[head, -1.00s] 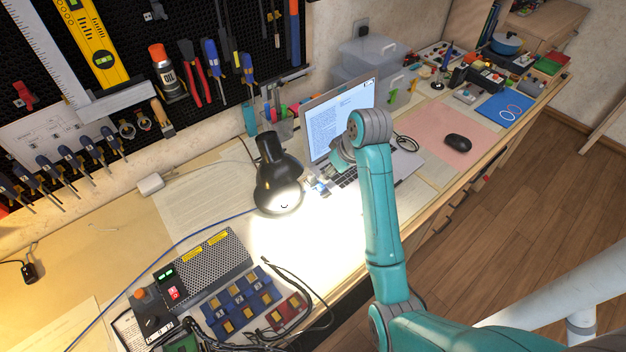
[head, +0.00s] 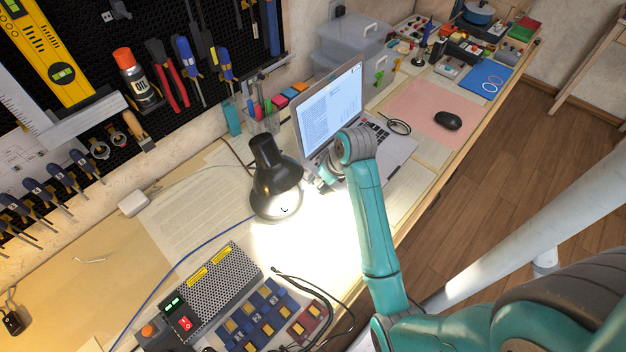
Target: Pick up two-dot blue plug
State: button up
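Several blue blocks with yellow parts (head: 262,318) sit in rows at the bottom of the head view, in front of a perforated metal box. They may be the blue plugs, but they are too small for me to make out dots, so I cannot tell which one has two. My gripper (head: 325,184) is at the end of the teal arm, between the black lamp and the laptop. It is mostly hidden behind my own wrist, and I cannot see its fingers clearly or whether anything is between them. It is well apart from the blue blocks.
A lit black lamp (head: 272,180) stands left of my gripper. An open laptop (head: 332,112) stands behind it. Black cables (head: 318,290) loop beside the blocks, and a perforated metal box (head: 228,280) with a red switch lies behind them. Papers cover the desk's left.

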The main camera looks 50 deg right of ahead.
jog(key=c, duration=0.9)
jog(key=shift+r, duration=0.15)
